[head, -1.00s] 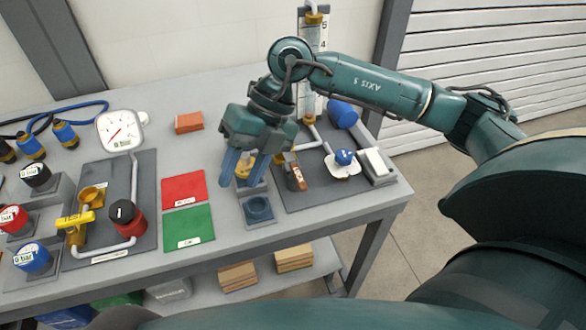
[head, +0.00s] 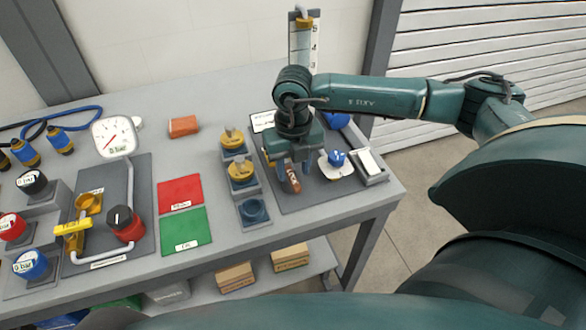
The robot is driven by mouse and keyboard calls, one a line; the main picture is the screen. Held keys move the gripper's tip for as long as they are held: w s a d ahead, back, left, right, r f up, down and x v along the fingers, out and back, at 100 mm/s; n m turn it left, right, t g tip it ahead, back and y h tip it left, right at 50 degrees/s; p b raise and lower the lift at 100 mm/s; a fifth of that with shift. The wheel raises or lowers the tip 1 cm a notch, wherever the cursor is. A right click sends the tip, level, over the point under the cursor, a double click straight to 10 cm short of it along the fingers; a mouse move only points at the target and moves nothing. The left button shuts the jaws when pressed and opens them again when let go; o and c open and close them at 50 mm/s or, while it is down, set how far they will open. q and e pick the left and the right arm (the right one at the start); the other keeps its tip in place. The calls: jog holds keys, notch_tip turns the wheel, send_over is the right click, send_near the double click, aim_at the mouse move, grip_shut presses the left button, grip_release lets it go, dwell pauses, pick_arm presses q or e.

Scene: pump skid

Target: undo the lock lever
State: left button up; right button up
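A red-brown lever (head: 292,182) with a small pale label stands on the dark plate at the right of the bench; I take it to be the lock lever. My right gripper (head: 293,172) points down over it, its blue-grey fingers apart, one on each side of the lever's upper part. I cannot tell whether the fingers touch it. The lever's top end and base are partly hidden by the gripper. My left gripper is not in view.
A blue knob on a white flange (head: 337,161) and a white-topped block (head: 369,165) stand close right of the gripper. Yellow-capped holders (head: 241,171) and an empty blue socket (head: 253,211) are to its left. Green (head: 184,231) and red (head: 181,194) mats lie farther left.

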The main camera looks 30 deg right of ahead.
jog(key=shift+f, duration=1.05)
grip_shut()
